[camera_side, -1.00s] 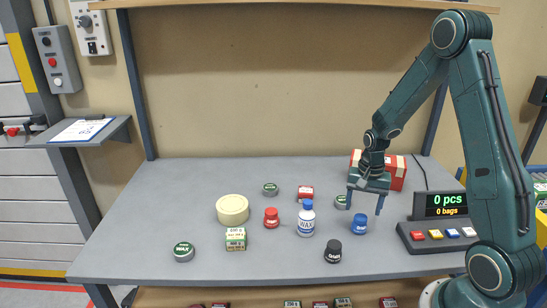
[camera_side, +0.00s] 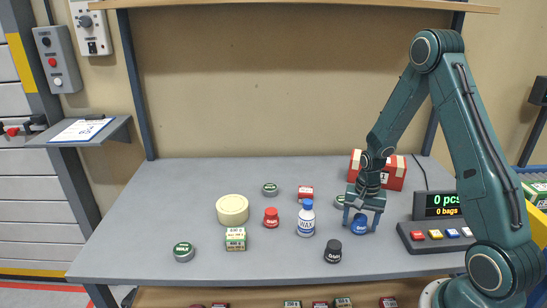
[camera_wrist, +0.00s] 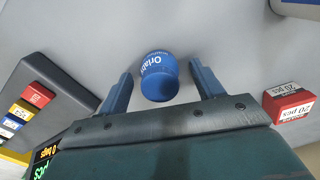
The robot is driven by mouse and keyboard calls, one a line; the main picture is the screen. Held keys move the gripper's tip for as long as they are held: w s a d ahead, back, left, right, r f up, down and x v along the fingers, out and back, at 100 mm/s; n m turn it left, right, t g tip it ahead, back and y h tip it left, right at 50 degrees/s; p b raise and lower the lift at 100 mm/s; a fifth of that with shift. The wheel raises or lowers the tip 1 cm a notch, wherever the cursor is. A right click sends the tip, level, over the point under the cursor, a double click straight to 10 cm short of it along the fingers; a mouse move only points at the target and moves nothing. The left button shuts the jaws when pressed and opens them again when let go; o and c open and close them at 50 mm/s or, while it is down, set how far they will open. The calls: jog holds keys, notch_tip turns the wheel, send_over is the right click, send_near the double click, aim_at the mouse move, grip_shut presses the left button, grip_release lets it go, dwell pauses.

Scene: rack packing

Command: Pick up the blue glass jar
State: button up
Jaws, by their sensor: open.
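The blue glass jar (camera_side: 359,228) stands upright on the grey table, right of the middle. It also shows in the wrist view (camera_wrist: 158,77), with white lettering on its side. My gripper (camera_side: 361,224) is low over the table with one finger on each side of the jar. In the wrist view my gripper (camera_wrist: 163,78) is open, with a gap between the jar and each finger.
A white WAX bottle (camera_side: 306,222) and a black jar (camera_side: 333,251) stand to the left. A green-lidded tin (camera_side: 340,200) sits close behind my gripper. The counter display (camera_side: 440,207) stands to the right, and red boxes (camera_side: 396,172) stand behind.

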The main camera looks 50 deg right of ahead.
aim_at(361, 217)
jog(key=shift+f, duration=0.2)
dwell(0.4)
jog(key=c, duration=1.2)
jog(key=shift+o, duration=0.2)
jog(key=shift+r, duration=0.2)
notch_tip(361, 217, up, 20)
jog(key=shift+f, duration=0.15)
